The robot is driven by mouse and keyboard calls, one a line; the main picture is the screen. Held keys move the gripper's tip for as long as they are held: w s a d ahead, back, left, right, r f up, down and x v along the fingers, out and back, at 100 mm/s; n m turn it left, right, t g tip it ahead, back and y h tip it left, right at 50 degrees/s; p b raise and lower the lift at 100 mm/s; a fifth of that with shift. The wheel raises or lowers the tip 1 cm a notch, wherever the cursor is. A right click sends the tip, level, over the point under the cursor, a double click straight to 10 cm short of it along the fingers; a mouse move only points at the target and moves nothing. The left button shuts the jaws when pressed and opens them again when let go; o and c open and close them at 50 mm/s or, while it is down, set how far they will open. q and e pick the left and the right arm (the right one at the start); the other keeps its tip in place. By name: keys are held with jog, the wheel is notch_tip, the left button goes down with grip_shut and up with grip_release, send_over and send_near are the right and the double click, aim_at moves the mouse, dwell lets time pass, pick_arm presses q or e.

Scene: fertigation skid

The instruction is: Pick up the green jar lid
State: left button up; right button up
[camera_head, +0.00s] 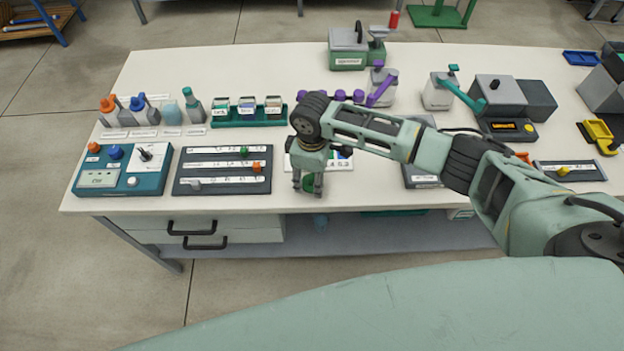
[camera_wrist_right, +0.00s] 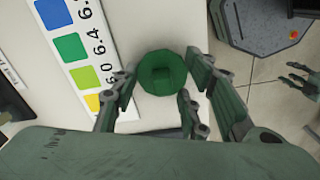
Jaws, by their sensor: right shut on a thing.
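The green jar lid (camera_wrist_right: 163,72) is a round, dark green disc with a raised middle, seen from above in the wrist view. My right gripper (camera_wrist_right: 160,90) is shut on it, with fingers on either side of the disc. In the head view my right gripper (camera_head: 309,187) points down near the table's front edge, and its fingers largely hide the lid. Whether the lid is clear of the tabletop I cannot tell. My left gripper (camera_wrist_right: 300,82) shows small at the right edge of the wrist view, with its fingers apart and empty.
A colour chart (camera_wrist_right: 72,45) lies beside the lid. On the white table (camera_head: 240,75), a dark slider panel (camera_head: 222,171) and a teal control box (camera_head: 122,169) stand to the left. A green rack of jars (camera_head: 248,112) stands behind. The table's front edge is close.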

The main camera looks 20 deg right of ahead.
aim_at(312, 175)
notch_tip(312, 175, up, 3)
jog(key=shift+w+b, duration=0.1)
jog(key=shift+b, duration=0.3)
jog(key=s+d+r+p, duration=0.2)
jog(key=s+d+r, duration=0.3)
jog(key=s+r, duration=0.4)
jog(key=shift+s, duration=0.9)
